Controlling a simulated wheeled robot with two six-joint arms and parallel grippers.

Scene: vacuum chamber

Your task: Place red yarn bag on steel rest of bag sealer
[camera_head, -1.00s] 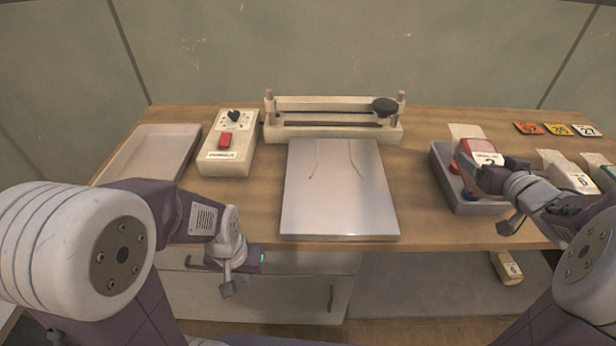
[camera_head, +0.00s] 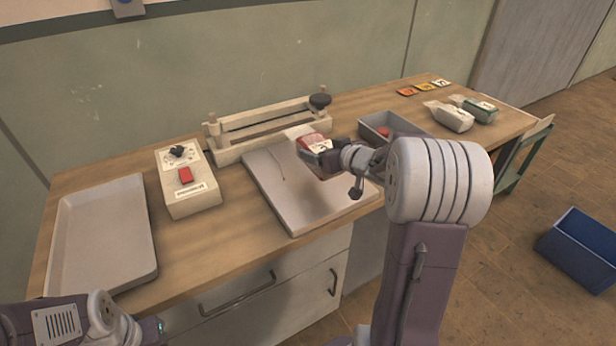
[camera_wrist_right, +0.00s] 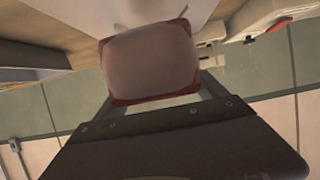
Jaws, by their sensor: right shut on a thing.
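The red yarn bag (camera_head: 312,142), with a white label and a pale top flap, is held in my right gripper (camera_head: 325,156). It appears above the back right part of the steel rest (camera_head: 300,205); I cannot tell if it touches the plate. In the right wrist view the bag (camera_wrist_right: 150,62) fills the space between the fingers, its red edges showing around a pale face. The steel rest is a flat plate in front of the bag sealer (camera_head: 262,125), which has a bar and a black knob. My left arm shows at the lower left, but its fingers are out of frame.
A control box (camera_head: 186,180) with a red button and an empty tray (camera_head: 105,235) stand left. A grey bin (camera_head: 395,124) holds something red. Other bags (camera_head: 450,115) and coloured number cards (camera_head: 425,87) lie right. A blue crate (camera_head: 582,248) is on the floor.

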